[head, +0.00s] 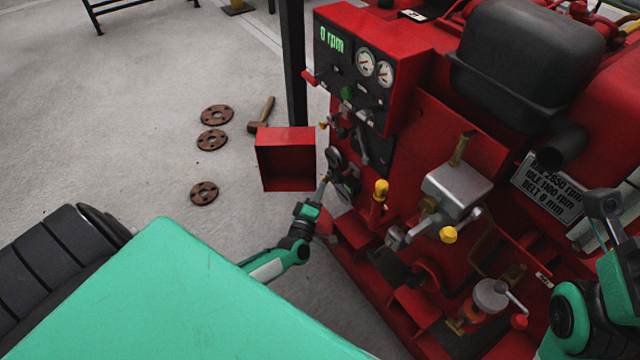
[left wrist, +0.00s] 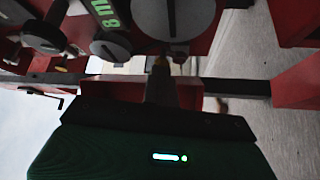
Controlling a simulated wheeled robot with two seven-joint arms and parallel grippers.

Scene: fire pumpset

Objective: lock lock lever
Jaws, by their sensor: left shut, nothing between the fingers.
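The red control panel (head: 350,75) stands in the middle of the head view. A dark lever (head: 362,145) slants down its lower front; I cannot tell for sure that it is the lock lever. My left gripper (head: 334,160) is at the panel's lower left edge, just left of and below this lever. It is shut and empty. In the left wrist view its dark fingers (left wrist: 160,85) point up toward the panel's round grey parts (left wrist: 170,15); whether they touch anything is unclear. My right gripper (head: 604,204) is at the right edge, its fingers hard to make out.
An open red box (head: 286,160) sits left of my left gripper. A dark post (head: 293,60) stands behind it. A yellow-topped handle (head: 380,190) and a grey metal block (head: 457,190) are right of the gripper. Rusty discs (head: 212,140) and a hammer (head: 262,115) lie on the floor.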

